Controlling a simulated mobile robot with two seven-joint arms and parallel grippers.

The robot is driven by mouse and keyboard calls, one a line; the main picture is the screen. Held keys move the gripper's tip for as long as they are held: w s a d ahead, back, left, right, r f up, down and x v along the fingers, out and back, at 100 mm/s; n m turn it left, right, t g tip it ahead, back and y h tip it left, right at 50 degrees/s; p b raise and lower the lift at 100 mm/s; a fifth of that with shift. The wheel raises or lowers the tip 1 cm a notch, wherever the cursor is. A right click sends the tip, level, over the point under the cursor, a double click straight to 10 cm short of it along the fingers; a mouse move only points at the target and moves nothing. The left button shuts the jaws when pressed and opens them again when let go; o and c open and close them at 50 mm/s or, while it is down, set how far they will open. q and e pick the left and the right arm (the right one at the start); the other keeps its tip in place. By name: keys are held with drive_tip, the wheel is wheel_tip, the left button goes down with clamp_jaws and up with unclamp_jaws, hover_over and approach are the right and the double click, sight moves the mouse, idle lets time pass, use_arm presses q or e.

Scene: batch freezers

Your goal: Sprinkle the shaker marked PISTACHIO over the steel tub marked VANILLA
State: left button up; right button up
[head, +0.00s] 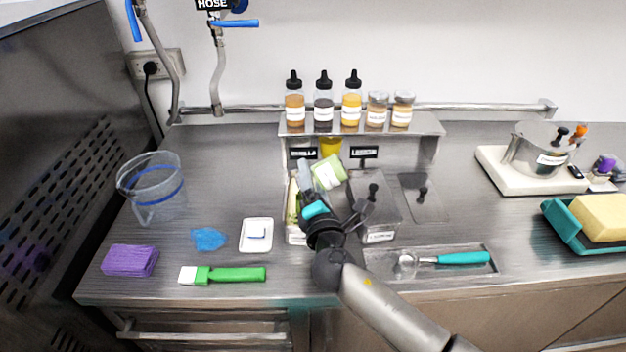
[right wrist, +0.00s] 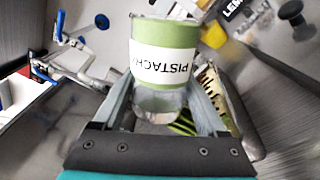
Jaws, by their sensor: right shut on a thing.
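My right gripper (head: 320,188) is shut on the PISTACHIO shaker (head: 328,172), a clear jar with a green band and white label. The shaker looks tilted in the head view. In the right wrist view the shaker (right wrist: 165,50) sits between the fingers, its PISTACHIO lettering upside down. It is above the left steel tub (head: 297,238), which stands below the black sign reading VANILLA (head: 303,154). My gripper and arm hide much of that tub. Whether anything falls from the shaker cannot be seen. My left gripper is not in view.
A shelf (head: 427,127) behind carries bottles and jars. A white dish (head: 257,248), green brush (head: 237,274) and purple sponge (head: 130,260) lie left. A teal scoop (head: 460,258) lies right.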

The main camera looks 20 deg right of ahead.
drive_tip(key=shift+f+b, duration=0.6)
drive_tip(key=shift+f, duration=0.3)
drive_tip(key=shift+r, duration=0.15)
drive_tip(key=shift+w+d+r+p, duration=0.15)
drive_tip(key=shift+w+d+r, duration=0.15)
drive_tip(key=shift+w, duration=0.35)
drive_tip(key=shift+w+d+r+p, duration=0.2)
drive_tip(key=shift+w+r, duration=0.1)
drive_tip(key=shift+w, duration=0.4)
drive_tip(key=shift+w+d+r+p, duration=0.1)
drive_tip(key=shift+w+d+r, duration=0.2)
drive_tip(key=shift+w, duration=0.35)
drive_tip(key=shift+f+b, duration=0.85)
drive_tip(key=shift+f, duration=0.05)
